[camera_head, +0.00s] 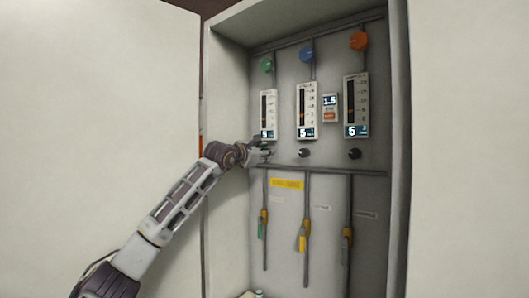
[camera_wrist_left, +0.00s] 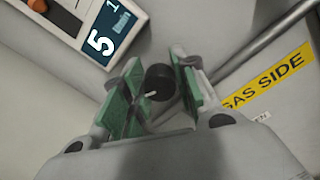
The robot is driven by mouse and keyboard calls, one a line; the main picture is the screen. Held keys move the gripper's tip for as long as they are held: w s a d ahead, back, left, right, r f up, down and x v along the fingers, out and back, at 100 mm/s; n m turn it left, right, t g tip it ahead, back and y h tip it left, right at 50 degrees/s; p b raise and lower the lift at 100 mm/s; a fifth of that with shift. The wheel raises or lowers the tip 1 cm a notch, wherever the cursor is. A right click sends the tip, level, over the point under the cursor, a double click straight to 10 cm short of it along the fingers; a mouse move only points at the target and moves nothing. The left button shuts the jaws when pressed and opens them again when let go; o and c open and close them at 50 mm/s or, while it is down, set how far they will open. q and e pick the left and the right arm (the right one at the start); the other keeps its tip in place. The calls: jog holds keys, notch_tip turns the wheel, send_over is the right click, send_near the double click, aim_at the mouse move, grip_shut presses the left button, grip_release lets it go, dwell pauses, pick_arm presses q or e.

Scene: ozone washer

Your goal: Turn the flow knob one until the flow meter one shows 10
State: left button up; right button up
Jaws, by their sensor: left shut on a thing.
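Flow meter one (camera_head: 268,112) is the leftmost of three gauges on the cabinet's back panel. Its display reads 5; the wrist view shows this display (camera_wrist_left: 113,27) close up with a large 5 and a small 1. Flow knob one (camera_wrist_left: 158,82) is a black round knob with a pale pointer mark, below that meter. My left gripper (camera_wrist_left: 160,88) is shut on this knob, its green-padded fingers on either side. In the head view my left gripper (camera_head: 263,152) hides most of the knob. My right gripper is in neither view.
The middle meter (camera_head: 306,110) and right meter (camera_head: 356,103) also read 5, with black knobs (camera_head: 304,153) (camera_head: 354,154) below. A small 1.5 display (camera_head: 330,107) sits between them. The cabinet's side walls flank the panel.

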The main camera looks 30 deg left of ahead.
pick_arm(q)
jog(key=shift+m, duration=0.8)
jog(key=shift+m+p, duration=0.3)
jog(key=shift+m, duration=0.2)
jog(key=m+p, duration=0.1)
jog(key=m, duration=0.4)
jog(key=shift+h+p, duration=0.3)
jog(key=shift+f+m, duration=0.1)
jog(key=shift+m, duration=1)
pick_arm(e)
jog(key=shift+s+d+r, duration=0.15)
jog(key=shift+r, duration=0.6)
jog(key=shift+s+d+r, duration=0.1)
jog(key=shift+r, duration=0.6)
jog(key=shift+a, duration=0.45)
pick_arm(q)
jog(key=o, duration=1)
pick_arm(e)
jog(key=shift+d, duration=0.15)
